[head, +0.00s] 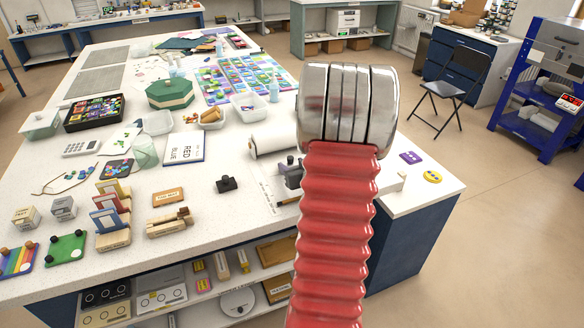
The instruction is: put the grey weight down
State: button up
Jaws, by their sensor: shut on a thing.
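My red ribbed arm with its broad silver joint rises through the middle of the head view. My gripper does not show clearly; it seems to be hidden behind the arm. I cannot make out the grey weight for certain. A dark grey piece (291,174) shows just left of the arm, partly covered by it, over the white table (240,222). I cannot tell what this piece is, or whether it is held or resting.
Wooden racks (112,229) and small cubes crowd the left front. A purple tag (411,157) and yellow disc (432,177) lie at the right edge.

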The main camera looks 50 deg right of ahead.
jog(key=shift+f, duration=0.15)
jog(key=o, duration=1.3)
jog(key=v, duration=1)
jog(key=shift+s, duration=0.3)
jog(key=shift+v, duration=0.8)
